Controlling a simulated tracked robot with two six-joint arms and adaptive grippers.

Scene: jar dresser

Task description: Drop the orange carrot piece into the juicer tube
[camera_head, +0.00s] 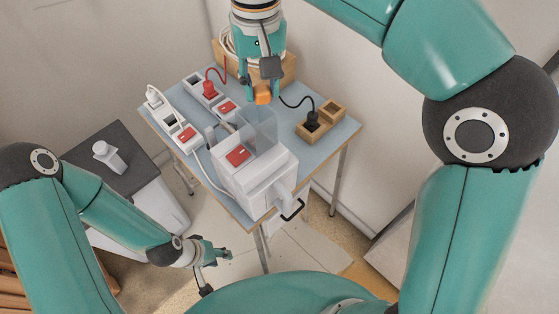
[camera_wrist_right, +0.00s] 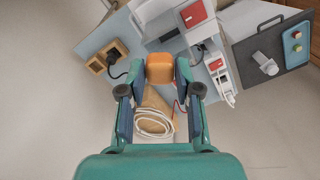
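The orange carrot piece (camera_head: 263,97) is between the fingertips of my right gripper (camera_head: 261,90). The right wrist view also shows the carrot piece (camera_wrist_right: 160,66) gripped between the two fingers (camera_wrist_right: 160,75). In the head view the piece appears just above or behind the clear juicer tube (camera_head: 262,125); its exact alignment is hard to tell. The white juicer (camera_head: 262,180) stands on the blue table, with a red switch on top. It is partly in view at the top of the right wrist view (camera_wrist_right: 150,12). My left gripper (camera_head: 222,254) hangs low beside the table, holding nothing visible; its opening is unclear.
The blue table (camera_head: 345,130) also bears power strips (camera_head: 180,130) with red switches and plugs. A wooden socket block (camera_head: 312,125) with a black plug is on the right. A wooden box (camera_head: 288,68) with coiled cable is behind.

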